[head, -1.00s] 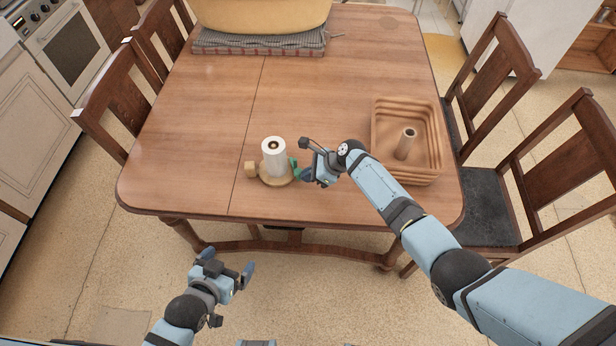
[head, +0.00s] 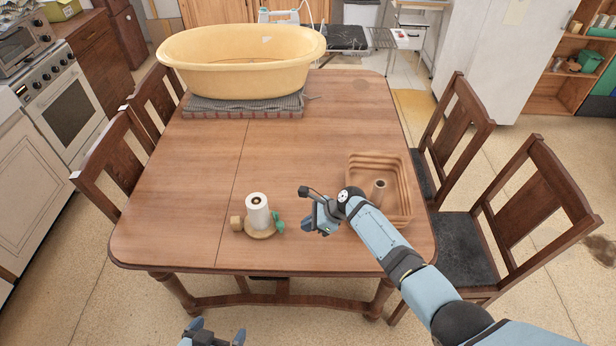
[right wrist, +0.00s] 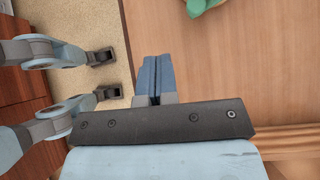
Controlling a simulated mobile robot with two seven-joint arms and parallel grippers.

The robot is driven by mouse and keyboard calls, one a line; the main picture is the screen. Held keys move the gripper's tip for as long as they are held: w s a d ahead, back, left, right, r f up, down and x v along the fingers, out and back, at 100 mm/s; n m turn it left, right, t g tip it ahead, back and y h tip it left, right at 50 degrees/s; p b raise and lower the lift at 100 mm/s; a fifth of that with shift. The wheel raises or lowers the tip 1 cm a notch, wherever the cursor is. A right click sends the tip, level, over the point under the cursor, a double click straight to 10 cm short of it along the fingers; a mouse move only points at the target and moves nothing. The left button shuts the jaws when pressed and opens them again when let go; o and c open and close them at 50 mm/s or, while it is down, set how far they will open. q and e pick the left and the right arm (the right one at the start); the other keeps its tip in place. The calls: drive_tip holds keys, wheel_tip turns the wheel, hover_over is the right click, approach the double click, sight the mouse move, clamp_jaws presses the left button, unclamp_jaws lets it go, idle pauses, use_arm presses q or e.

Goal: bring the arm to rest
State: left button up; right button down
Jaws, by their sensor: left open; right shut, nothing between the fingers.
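My right arm reaches over the table (head: 190,200) from the lower right. Its gripper (head: 310,215) is shut and empty, above the tabletop between the white roll and the square tray. The shut blue fingers also show in the right wrist view (right wrist: 156,78). My left gripper (head: 213,336) is open and empty at the bottom edge of the head view, in front of the table, and is partly cut off.
A white roll (head: 257,210) stands on a round wooden base, with a small green item (head: 278,224) beside it. A square brown tray (head: 400,165) with an upright tube is to the right. A yellow tub (head: 240,80) stands at the back. Chairs flank the table.

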drive_tip(key=s+d+f+n, duration=0.1)
drive_tip(key=s+f, duration=0.1)
drive_tip(key=s+d+f+n+t, duration=0.1)
drive_tip(key=s+f+n, duration=0.1)
drive_tip(key=s, duration=0.1)
drive_tip(key=s+d+f+n+t+h, duration=0.1)
drive_tip(key=s+d+f, duration=0.1)
drive_tip(key=shift+s+n, duration=0.25)
drive_tip(key=shift+n, duration=0.05)
drive_tip(key=s+d+r+n+t+h, duration=0.25)
drive_tip(key=s+d+n+t, duration=0.35)
drive_tip(key=s+d+n, duration=0.7)
drive_tip(key=s+d+r+n+t+h, duration=0.2)
drive_tip(key=s+r, duration=0.4)
drive_tip(key=s, duration=0.3)
drive_tip(key=shift+s+d+r+n, duration=0.3)
drive_tip(key=shift+d+n, duration=0.3)
drive_tip(key=shift+d, duration=0.3)
